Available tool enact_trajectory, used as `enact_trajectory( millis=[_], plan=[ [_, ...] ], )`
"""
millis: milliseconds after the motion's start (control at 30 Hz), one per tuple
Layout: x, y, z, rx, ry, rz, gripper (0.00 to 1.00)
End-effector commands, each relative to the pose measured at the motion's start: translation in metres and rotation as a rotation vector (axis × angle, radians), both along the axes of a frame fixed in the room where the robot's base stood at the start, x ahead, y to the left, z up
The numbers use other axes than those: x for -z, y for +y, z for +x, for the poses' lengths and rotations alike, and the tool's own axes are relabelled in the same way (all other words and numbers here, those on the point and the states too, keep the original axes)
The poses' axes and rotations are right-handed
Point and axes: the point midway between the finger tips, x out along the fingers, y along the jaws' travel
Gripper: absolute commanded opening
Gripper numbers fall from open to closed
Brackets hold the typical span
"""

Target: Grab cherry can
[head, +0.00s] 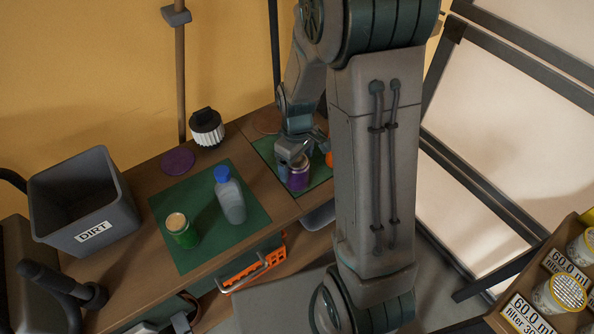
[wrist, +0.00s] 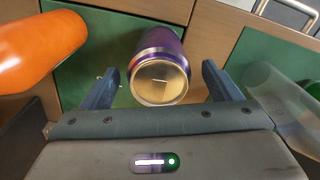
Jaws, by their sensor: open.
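A purple can (head: 299,178) with a metal top stands on a green mat at the back right of the workbench, just below my gripper (head: 292,150) in the head view. In the wrist view the purple can (wrist: 160,50) lies between the two fingers of my gripper (wrist: 160,74), its metal end facing the camera. The fingers are open, with a gap visible on both sides of the can. No label name can be read, so I cannot confirm the flavour. My arm hides part of the bench's right side.
An orange object (wrist: 38,50) is close left of the can in the wrist view, and a translucent bottle (wrist: 280,105) is at right. In the head view a green can (head: 182,232) and a blue-capped bottle (head: 231,200) stand on the nearer mat. A grey bin (head: 80,195) stands left.

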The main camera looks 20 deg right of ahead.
Motion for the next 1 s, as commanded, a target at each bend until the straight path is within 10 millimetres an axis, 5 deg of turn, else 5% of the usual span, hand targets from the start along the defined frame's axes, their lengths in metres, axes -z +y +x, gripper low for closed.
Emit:
enact_trajectory(
  millis=[200,500,700,1000],
  plan=[
    [0.023,-0.001,0.0,-0.001,0.004,0.0,0.83],
    [0.026,-0.001,0.0,0.0,0.0,0.0,0.83],
    [0.026,-0.001,0.0,0.0,0.0,0.0,0.35],
    [0.025,-0.001,0.0,0.0,0.0,0.0,0.35]
  ],
)
